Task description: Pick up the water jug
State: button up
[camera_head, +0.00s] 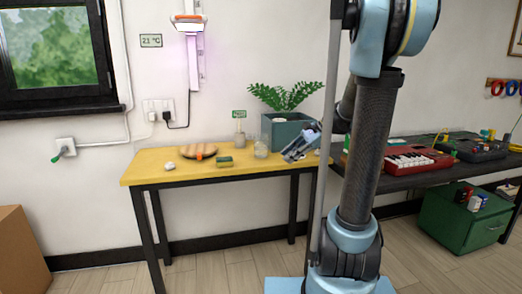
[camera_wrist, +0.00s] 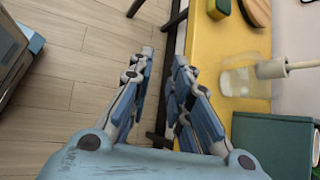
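A clear, see-through vessel, which looks like the water jug (camera_head: 261,149), stands on the yellow table just left of the teal planter. In the wrist view the jug (camera_wrist: 236,84) is at the right, over the yellow top, with a grey-white cylinder and rod close beside it. My gripper (camera_head: 288,157) is at the table's right part, right of the jug and in front of the planter. In the wrist view my gripper (camera_wrist: 165,56) has its two fingers apart with nothing between them. The jug lies to the right of the fingers, apart from them. Its handle cannot be made out.
The teal planter (camera_head: 287,133) with a fern stands behind my gripper. A dark bench with a red keyboard (camera_head: 412,160) stands at the right.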

jog(key=w+d+r+m+y, duration=0.2)
jog(key=w+m+y, duration=0.3)
jog(key=w, duration=0.8)
send_near(257, 155)
jog(key=shift+m+t+h, duration=0.3)
jog(key=a, duration=0.2)
jog(key=w+a, duration=0.1)
jog(key=a, duration=0.1)
jog(key=shift+a+r, duration=0.15)
jog(key=shift+a, duration=0.05)
jog(key=shift+x, duration=2.75)
jog(key=shift+s+d, duration=0.1)
jog(key=shift+s, duration=0.05)
grip_shut()
